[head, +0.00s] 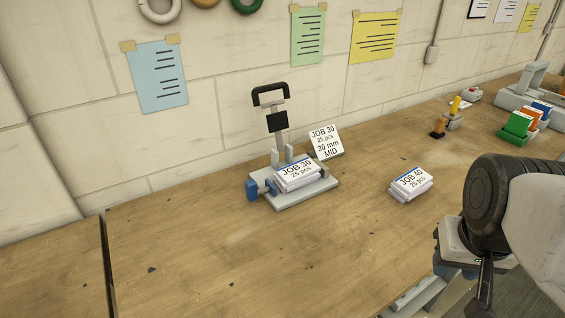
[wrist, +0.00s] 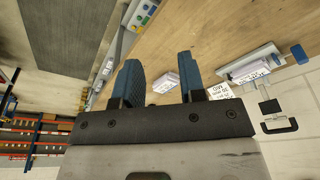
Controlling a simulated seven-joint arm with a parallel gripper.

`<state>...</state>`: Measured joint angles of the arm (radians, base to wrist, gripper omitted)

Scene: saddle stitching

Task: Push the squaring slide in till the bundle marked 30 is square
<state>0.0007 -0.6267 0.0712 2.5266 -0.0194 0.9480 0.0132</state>
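The bundle marked JOB 30 (head: 297,176) lies on the grey base (head: 292,203) of a stitching fixture; its sheets look uneven. The squaring slide with its blue knob (head: 252,190) sticks out at the base's left side. A small blue block (head: 270,187) is between knob and bundle; whether it touches the bundle I cannot tell. In the wrist view the bundle (wrist: 249,76) and the blue knob (wrist: 299,54) show at the right. My gripper (wrist: 158,63) is open and empty, its two blue fingers apart. In the head view it is at the lower right, partly hidden by my arm, away from the fixture.
A black-handled lever (head: 271,95) rises behind the bundle. A JOB 30 card (head: 325,142) stands beside it. The JOB 40 bundle (head: 411,185) lies to the right. Coloured stacks (head: 518,125) and small tools (head: 455,110) are farther right. The table (head: 190,250) front left is clear.

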